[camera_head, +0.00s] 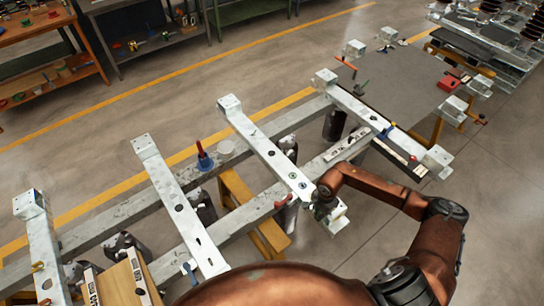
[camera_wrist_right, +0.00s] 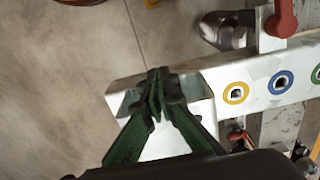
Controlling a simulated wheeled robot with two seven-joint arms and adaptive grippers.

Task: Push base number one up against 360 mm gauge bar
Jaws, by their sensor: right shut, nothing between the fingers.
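Several pale steel bases lie across two long grey rails (camera_head: 110,218). My right gripper (camera_head: 322,207) is at the near end of the middle-right base (camera_head: 262,145). In the right wrist view its green fingers (camera_wrist_right: 158,88) are shut and empty, over the open end of a pale base (camera_wrist_right: 212,82) with yellow, blue and green rings. I cannot tell whether the fingers touch it. A pale bar with dark markings (camera_head: 348,144) lies along the near rail, right of that base. I cannot read which base is number one or which bar is 360 mm. My left gripper is out of view.
Another base (camera_head: 375,122) lies to the right, and two more (camera_head: 180,207) (camera_head: 42,245) to the left. A red-handled clamp (camera_wrist_right: 282,18) stands beside the ringed base. Marked bars (camera_head: 138,272) lie at lower left.

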